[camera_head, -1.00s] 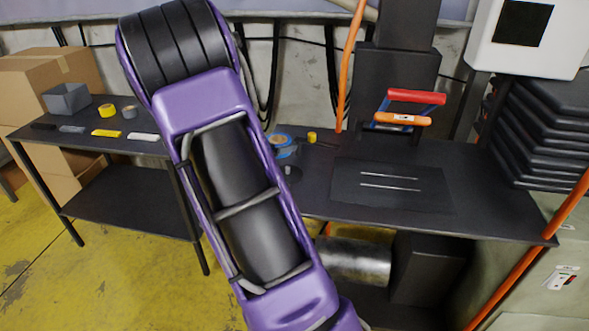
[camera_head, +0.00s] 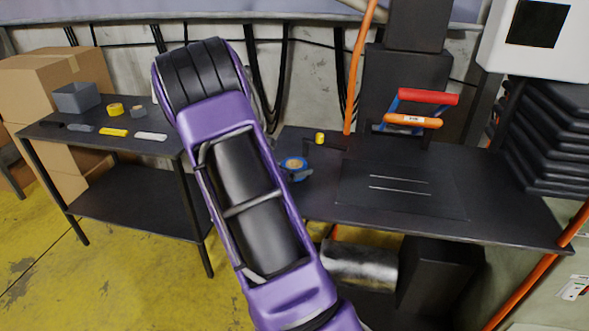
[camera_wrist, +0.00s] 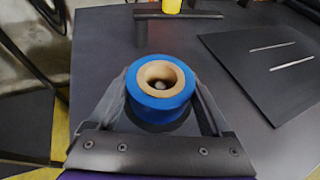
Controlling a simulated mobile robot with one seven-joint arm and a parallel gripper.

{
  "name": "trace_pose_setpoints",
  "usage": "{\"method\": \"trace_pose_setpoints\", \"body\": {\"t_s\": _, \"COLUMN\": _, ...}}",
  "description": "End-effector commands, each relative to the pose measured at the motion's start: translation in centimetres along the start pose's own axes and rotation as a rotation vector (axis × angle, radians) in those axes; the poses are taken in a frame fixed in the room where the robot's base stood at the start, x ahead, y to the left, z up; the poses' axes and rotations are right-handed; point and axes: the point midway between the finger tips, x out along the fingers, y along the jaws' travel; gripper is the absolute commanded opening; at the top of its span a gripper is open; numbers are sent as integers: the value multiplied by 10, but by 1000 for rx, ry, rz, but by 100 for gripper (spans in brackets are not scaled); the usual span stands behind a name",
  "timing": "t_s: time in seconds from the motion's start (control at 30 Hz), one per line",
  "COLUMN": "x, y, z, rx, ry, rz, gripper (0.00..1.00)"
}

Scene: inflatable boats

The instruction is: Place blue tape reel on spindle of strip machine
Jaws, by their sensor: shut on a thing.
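The blue tape reel (camera_wrist: 160,104), with a tan core, is held flat between the two fingers of my gripper (camera_wrist: 160,92) in the wrist view. It also shows in the head view (camera_head: 293,163), over the left part of the strip machine's dark table (camera_head: 330,206). A small grey rounded tip, probably the spindle (camera_wrist: 160,85), shows inside the reel's hole. The reel appears around or directly above it; I cannot tell how far down it sits. A dark round base shows just below the reel. The rest of the spindle is hidden.
A yellow piece (camera_head: 320,138) on a dark bar stands behind the reel. A flat plate (camera_head: 400,188) with two metal strips lies right of it. Red and orange handles (camera_head: 428,97) rise behind. A side table (camera_head: 75,140) at left holds a grey bin and tapes.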

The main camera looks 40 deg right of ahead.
Motion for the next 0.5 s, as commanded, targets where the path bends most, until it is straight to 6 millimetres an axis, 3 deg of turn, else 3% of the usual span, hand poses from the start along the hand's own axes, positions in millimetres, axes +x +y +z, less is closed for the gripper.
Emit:
{"method": "trace_pose_setpoints", "body": {"t_s": 0.23, "x": 1, "y": 0, "z": -2, "rx": 1, "ry": -1, "rz": 0, "gripper": 23}}
{"method": "trace_pose_setpoints", "body": {"t_s": 0.27, "x": 1, "y": 0, "z": -2, "rx": 1, "ry": 0, "rz": 0, "gripper": 85}}
{"method": "trace_pose_setpoints", "body": {"t_s": 0.37, "x": 0, "y": 0, "z": -1, "rx": 1, "ry": 0, "rz": 0, "gripper": 100}}
{"method": "trace_pose_setpoints", "body": {"t_s": 0.5, "x": 0, "y": 0, "z": -1, "rx": 1, "ry": 0, "rz": 0, "gripper": 100}}
